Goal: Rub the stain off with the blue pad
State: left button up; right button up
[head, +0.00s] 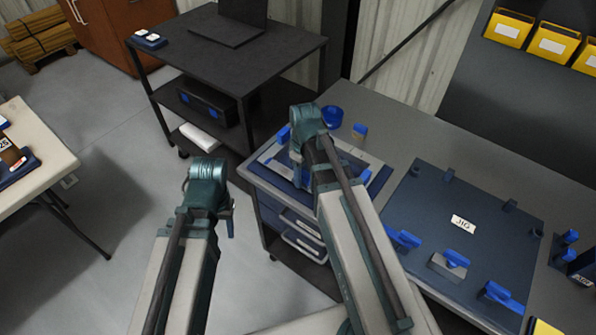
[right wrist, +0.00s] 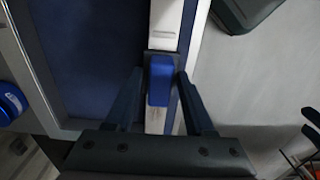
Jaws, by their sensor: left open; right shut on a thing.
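My right gripper (right wrist: 160,88) is shut on a blue block (right wrist: 159,80), which I take to be the blue pad. In the right wrist view a pale strip shows just beyond and below it. I cannot tell whether it touches the surface below. In the head view my right gripper is over the pale-framed tray (head: 263,158) at the bench's left end, and its fingers are mostly hidden. The tray has a dark blue inside (right wrist: 95,50). I cannot make out the stain. My left gripper (head: 229,218) is open and empty, over the floor beside the bench.
A blue round item (head: 332,117) stands behind the tray. A dark jig board (head: 425,215) with several blue-handled clamps lies on the bench to the right. A dark cart (head: 250,55) carries a laptop behind.

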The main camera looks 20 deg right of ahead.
aim_at(279, 167)
jog(key=shift+s+d, duration=0.3)
jog(key=shift+s, duration=0.1)
jog(key=shift+f, duration=0.15)
grip_shut()
jog(key=shift+w+a, duration=0.55)
jog(key=shift+w, duration=0.2)
jog(key=shift+w+a, duration=0.55)
jog(key=shift+w, duration=0.2)
jog(key=shift+w+a, duration=0.5)
jog(key=shift+w, duration=0.2)
jog(key=shift+w+a, duration=0.5)
jog(key=shift+w, duration=0.15)
jog(key=shift+w+a, duration=0.55)
jog(key=shift+w, duration=0.25)
jog(key=shift+w+a, duration=0.5)
jog(key=shift+w, duration=0.25)
